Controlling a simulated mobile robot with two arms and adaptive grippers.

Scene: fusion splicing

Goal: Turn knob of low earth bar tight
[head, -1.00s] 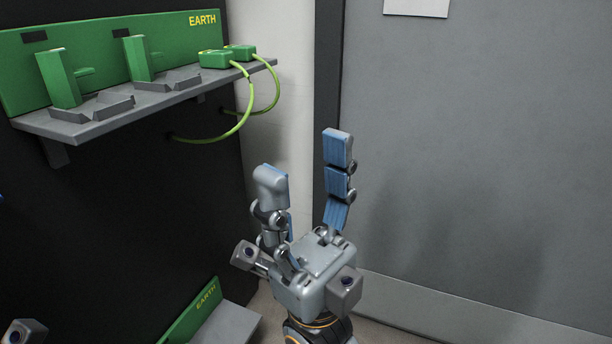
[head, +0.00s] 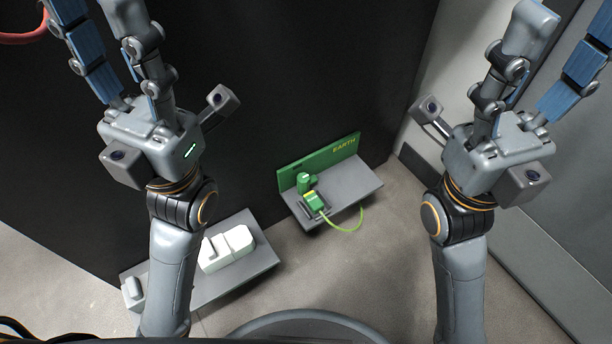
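The low earth bar has a green back panel marked EARTH (head: 325,160) and a grey shelf (head: 352,190). It is mounted low on the dark wall in the head view. A small green upright part (head: 306,183), which may be the knob, stands on the shelf. A green clamp piece (head: 316,201) with a yellow-green cable (head: 345,229) is beside it. My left gripper (head: 95,14) and my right gripper (head: 570,24) are both raised, fingers apart and empty. They are on either side of the bar and well away from it.
A grey shelf (head: 250,266) with white blocks (head: 226,248) is at lower left, partly behind my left arm. A red cable (head: 22,38) is at upper left. A grey panel (head: 570,215) stands at right. Floor (head: 385,225) shows between my arms.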

